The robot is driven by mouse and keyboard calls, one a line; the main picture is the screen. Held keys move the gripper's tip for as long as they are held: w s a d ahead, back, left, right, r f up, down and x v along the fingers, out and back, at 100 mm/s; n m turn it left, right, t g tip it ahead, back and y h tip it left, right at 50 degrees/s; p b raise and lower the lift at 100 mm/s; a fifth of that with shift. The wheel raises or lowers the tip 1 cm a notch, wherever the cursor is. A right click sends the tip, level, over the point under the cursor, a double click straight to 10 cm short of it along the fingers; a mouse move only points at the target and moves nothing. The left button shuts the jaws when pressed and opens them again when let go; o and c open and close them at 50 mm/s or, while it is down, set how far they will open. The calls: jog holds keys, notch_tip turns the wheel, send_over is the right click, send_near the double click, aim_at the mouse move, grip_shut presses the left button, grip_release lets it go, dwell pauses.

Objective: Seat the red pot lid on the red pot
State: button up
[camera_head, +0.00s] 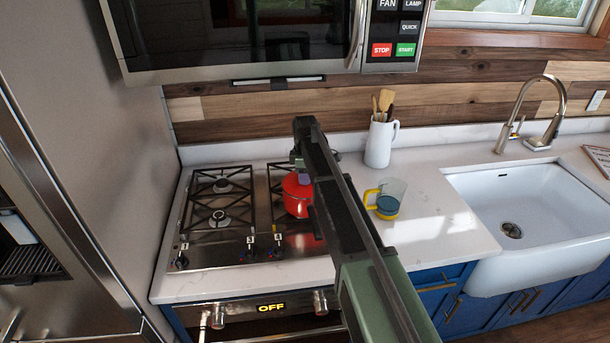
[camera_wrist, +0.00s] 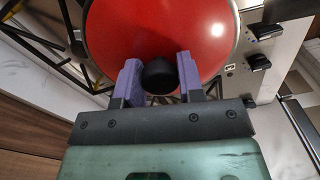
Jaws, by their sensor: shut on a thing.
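The red pot lid (camera_wrist: 160,28) fills the top of the wrist view, with its black knob (camera_wrist: 158,78) between my gripper's two purple fingers. My gripper (camera_wrist: 158,64) is shut on that knob. In the head view my gripper (camera_head: 303,174) is over the right side of the stove, directly above the red pot (camera_head: 297,207). Lid and pot merge into one red shape there, and my arm covers its right side. The lid hides the pot's opening, so I cannot tell whether the lid rests flush on the rim.
The gas stove (camera_head: 215,252) has black grates and front knobs. A glass measuring cup (camera_head: 388,200) with yellow trim and a white utensil jug (camera_head: 380,143) stand on the counter to the right. The white sink (camera_head: 530,215) is farther right. The microwave (camera_head: 240,35) hangs above.

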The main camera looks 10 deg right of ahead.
jog(key=o, duration=0.9)
notch_tip(320, 180, up, 7)
jog(key=p, duration=0.7)
jog(key=shift+r, duration=0.1)
jog(key=s+m, duration=1.4)
jog(key=s, duration=1.8)
jog(key=shift+m, duration=0.4)
jog(key=f+b, duration=0.3)
jog(key=f, duration=0.1)
jog(key=s+f+b, duration=0.1)
jog(key=f+b, duration=0.2)
jog(key=b, duration=0.1)
jog(key=f+b, duration=0.4)
jog(key=shift+s+f, duration=0.3)
jog(key=shift+s, duration=0.1)
